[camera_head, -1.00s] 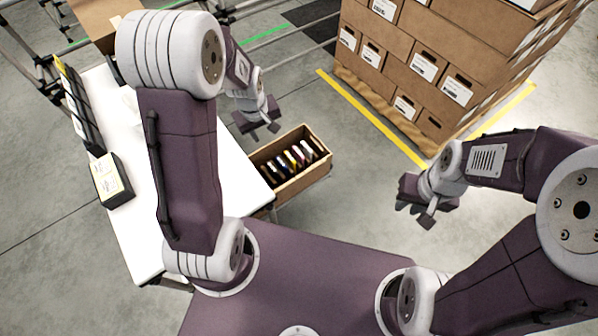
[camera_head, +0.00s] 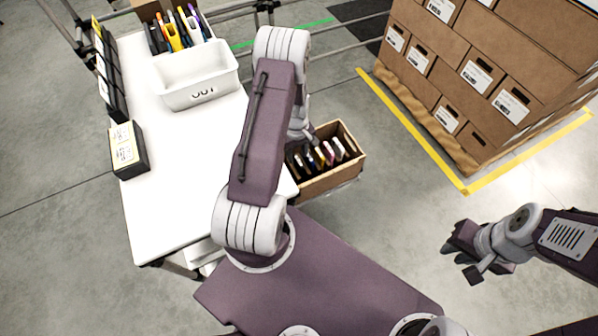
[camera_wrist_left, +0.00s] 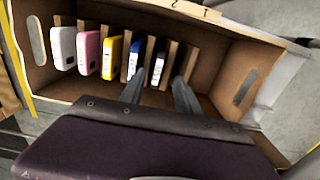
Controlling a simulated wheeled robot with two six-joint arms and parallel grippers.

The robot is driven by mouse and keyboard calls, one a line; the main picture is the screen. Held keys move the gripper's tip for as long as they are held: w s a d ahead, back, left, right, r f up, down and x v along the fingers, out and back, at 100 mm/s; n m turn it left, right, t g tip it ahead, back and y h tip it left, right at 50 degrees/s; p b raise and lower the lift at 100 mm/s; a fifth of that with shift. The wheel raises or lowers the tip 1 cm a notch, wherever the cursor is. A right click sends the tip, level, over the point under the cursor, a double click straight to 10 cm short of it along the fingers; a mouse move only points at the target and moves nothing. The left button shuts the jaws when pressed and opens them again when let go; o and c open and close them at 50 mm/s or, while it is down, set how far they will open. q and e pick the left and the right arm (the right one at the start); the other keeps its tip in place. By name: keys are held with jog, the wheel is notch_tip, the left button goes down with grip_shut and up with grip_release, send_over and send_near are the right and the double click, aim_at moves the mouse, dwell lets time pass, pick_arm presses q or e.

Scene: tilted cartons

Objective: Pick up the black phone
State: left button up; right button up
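The black phone (camera_wrist_left: 158,69) stands upright in a slot of a cardboard carton, at the right end of a row of phones in the left wrist view. The carton (camera_head: 335,178) also shows in the head view, beside the white table. My left gripper (camera_wrist_left: 159,78) is open above the carton, one finger on each side of the black phone, with nothing clearly gripped. In the head view my left arm hides most of that gripper. My right gripper (camera_head: 461,262) is open and empty over bare floor at the right.
Blue (camera_wrist_left: 135,59), yellow (camera_wrist_left: 110,56), pink (camera_wrist_left: 87,53) and white (camera_wrist_left: 63,48) phones stand in the same carton. A white OUT tray (camera_head: 203,97) and a black-yellow box (camera_head: 128,148) are on the table (camera_head: 180,200). Stacked cartons (camera_head: 470,70) stand at the back right.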

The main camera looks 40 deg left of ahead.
aim_at(298, 161)
pick_arm(q)
jog(key=f+b, duration=0.1)
jog(key=f, duration=0.4)
jog(key=shift+w+d+f+b, duration=0.1)
jog(key=shift+w+d+b, duration=0.1)
jog(key=shift+b, duration=0.15)
grip_shut()
jog(key=shift+a, duration=0.1)
notch_tip(298, 161, up, 18)
jog(key=p, duration=0.5)
